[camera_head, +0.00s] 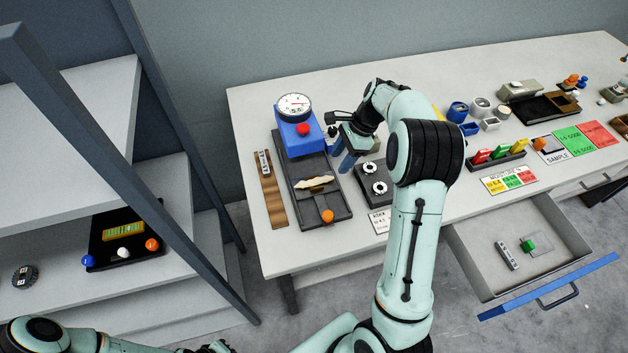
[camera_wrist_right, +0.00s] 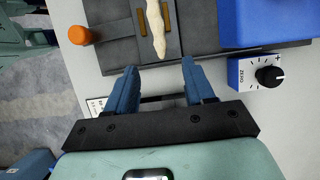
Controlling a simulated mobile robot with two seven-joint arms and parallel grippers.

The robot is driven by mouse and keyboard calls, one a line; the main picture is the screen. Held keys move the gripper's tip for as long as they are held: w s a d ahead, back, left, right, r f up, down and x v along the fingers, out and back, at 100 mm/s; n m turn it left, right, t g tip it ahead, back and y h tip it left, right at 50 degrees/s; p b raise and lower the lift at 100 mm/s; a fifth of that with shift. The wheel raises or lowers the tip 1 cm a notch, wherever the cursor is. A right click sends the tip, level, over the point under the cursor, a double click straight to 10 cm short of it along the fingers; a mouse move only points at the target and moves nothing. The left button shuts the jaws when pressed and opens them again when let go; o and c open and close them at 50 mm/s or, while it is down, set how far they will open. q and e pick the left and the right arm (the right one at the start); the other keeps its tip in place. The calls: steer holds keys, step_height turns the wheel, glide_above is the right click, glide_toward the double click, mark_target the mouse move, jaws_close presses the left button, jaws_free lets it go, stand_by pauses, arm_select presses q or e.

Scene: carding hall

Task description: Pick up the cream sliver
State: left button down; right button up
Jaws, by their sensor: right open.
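The cream sliver (camera_head: 314,183) is a thin, uneven pale strip lying across the dark tray (camera_head: 300,207) on the bench, below the blue dial instrument. It also shows in the right wrist view (camera_wrist_right: 155,28), lengthwise between two brownish strips. My right gripper (camera_head: 342,156) is open and empty, to the right of the sliver in the head view. In the right wrist view its two blue fingers (camera_wrist_right: 159,70) are apart, and the sliver lies ahead of the gap, not between them. Part of my left arm shows at the lower left; its gripper is not visible.
The blue instrument (camera_head: 301,138) with a dial and red knob stands behind the sliver. An orange knob (camera_head: 327,216) is at the tray's front. A wooden strip (camera_head: 271,200) lies left. A two-dial grey box (camera_head: 372,170) sits close right. An open drawer (camera_head: 478,255) juts out at right.

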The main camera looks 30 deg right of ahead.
mark_target(330, 176)
steer(key=shift+x, duration=3.45)
steer(key=shift+d, duration=0.15)
jaws_close()
